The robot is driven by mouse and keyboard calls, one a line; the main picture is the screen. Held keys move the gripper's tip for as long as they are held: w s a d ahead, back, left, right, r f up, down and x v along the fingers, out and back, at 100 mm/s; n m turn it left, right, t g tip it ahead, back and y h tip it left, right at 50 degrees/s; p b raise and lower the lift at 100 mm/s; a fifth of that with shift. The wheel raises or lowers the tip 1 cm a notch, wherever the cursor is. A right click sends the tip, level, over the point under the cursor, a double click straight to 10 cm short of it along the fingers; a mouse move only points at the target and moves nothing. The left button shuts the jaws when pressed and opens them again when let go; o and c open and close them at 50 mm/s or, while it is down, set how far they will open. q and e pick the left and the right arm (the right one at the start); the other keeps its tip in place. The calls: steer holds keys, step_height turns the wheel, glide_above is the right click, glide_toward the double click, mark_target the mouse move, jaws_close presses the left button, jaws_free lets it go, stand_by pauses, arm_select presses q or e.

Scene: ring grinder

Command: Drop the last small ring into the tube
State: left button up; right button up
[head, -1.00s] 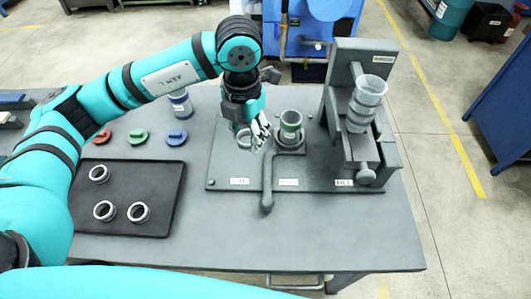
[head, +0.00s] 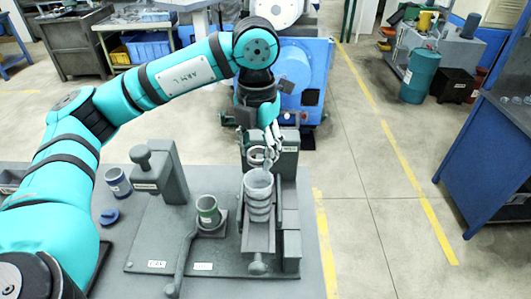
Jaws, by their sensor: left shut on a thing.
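The clear tube (head: 258,181) stands upright in a grey slotted holder (head: 284,213) at the right of the fixture, with several rings stacked inside it. My left gripper (head: 270,146) reaches in from the upper left, pointing down, and is shut on a small pale metal ring (head: 256,154). The ring shows just above the tube's rim in the picture, apart from the stack inside. I cannot tell how well it is centred over the opening. The fingers partly hide the ring and the holder's back plate. My right gripper is out of view.
Left of the tube are a green-banded cup (head: 208,212), a grey lever post (head: 162,175), a blue-banded container (head: 118,182) and a blue knob-like part (head: 109,217). The fixture plate (head: 230,268) sits on a grey table.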

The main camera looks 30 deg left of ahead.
arm_select(q)
step_height(320, 180, down, 4)
steer(key=shift+a+r+b, duration=0.1)
steer(key=shift+r+b, duration=0.15)
steer(key=shift+b, duration=0.6)
steer(key=shift+f+b, duration=0.9)
steer(key=shift+f, duration=0.1)
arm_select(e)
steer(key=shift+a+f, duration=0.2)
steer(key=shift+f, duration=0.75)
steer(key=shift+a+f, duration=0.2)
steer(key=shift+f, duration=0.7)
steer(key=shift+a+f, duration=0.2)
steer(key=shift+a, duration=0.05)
arm_select(q)
steer(key=shift+f+b, duration=0.1)
steer(key=shift+b, duration=0.55)
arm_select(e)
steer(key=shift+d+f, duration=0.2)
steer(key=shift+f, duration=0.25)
